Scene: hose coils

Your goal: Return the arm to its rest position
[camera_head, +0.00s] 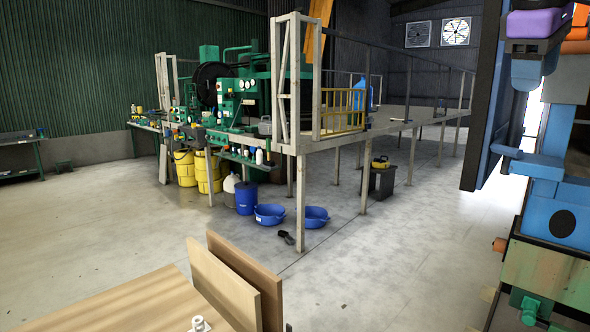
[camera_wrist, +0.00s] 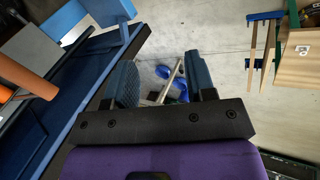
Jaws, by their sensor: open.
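My gripper (camera_wrist: 163,72) shows in the wrist view, with its two dark fingers spread apart above a black bar and a purple palm. Nothing is held between the fingers; only the distant floor, a pale post and blue tubs (camera_wrist: 181,88) show through the gap. In the head view my arm stands folded along the right edge, with blue, purple and orange parts. The fingertips cannot be made out in the head view. No part of the gripper is seen touching anything.
A wooden table (camera_head: 125,303) with upright boards (camera_head: 227,285) stands at the front left. A raised platform (camera_head: 335,138) with green machinery (camera_head: 243,92) stands behind. Yellow drums (camera_head: 207,172) and blue tubs (camera_head: 269,214) sit at its foot. Concrete floor between is largely clear.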

